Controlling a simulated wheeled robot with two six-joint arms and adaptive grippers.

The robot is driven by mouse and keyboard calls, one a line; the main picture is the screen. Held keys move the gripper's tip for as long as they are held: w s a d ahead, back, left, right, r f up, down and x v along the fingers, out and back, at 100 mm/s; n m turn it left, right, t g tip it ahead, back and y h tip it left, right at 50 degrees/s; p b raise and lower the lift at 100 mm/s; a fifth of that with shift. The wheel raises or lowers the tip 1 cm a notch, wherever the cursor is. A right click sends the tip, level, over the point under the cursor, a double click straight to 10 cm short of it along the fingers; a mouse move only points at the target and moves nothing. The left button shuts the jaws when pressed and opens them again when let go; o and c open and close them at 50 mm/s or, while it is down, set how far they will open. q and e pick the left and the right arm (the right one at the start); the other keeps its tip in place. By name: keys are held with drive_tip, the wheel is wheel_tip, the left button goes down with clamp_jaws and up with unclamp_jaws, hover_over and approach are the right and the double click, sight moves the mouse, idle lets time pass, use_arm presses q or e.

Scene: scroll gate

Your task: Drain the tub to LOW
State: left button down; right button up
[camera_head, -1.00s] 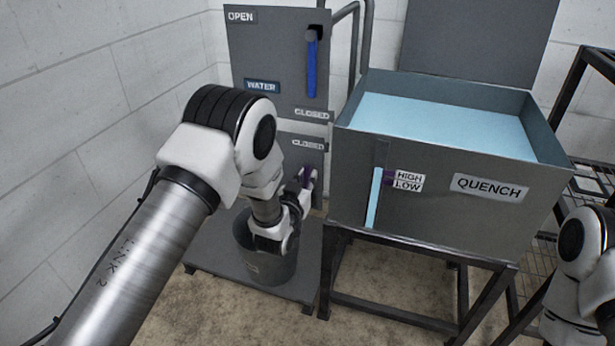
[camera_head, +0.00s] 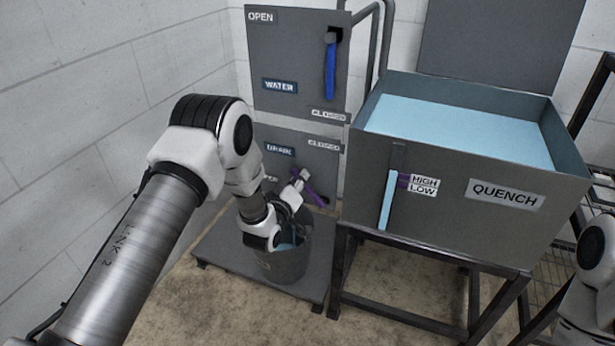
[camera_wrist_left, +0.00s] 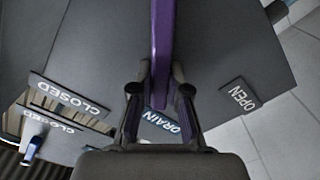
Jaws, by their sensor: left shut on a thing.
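The grey quench tub (camera_head: 440,172) holds pale blue water (camera_head: 455,130). Its gauge (camera_head: 388,200) shows a blue column reaching about the purple mark beside the HIGH and LOW labels (camera_head: 423,186). The purple drain lever (camera_head: 316,197) on the lower panel stands tilted; it also shows in the left wrist view (camera_wrist_left: 162,35). My left gripper (camera_head: 299,182) is shut on this lever, with its fingers on either side in the left wrist view (camera_wrist_left: 160,85). My arm partly hides the drain panel. My right gripper is out of view.
A bucket (camera_head: 285,268) with some blue in it stands on a low platform (camera_head: 225,255) under the drain panel. The blue water lever (camera_head: 330,75) hangs down beside its CLOSED label. A dark metal stand (camera_head: 400,318) carries the tub.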

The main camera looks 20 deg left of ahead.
use_arm(q)
drive_tip(key=shift+a+f+n+b, duration=0.15)
drive_tip(key=shift+a+f+n, duration=0.35)
drive_tip(key=shift+n, duration=0.3)
drive_tip(key=shift+a+f+n+b, duration=0.15)
drive_tip(key=shift+a+f+n, duration=0.25)
drive_tip(key=shift+n, duration=0.4)
drive_tip(key=shift+f, duration=0.1)
drive_tip(key=c, duration=1.1)
unclamp_jaws()
drive_tip(key=s, duration=1.2)
drive_tip(key=shift+a, duration=0.15)
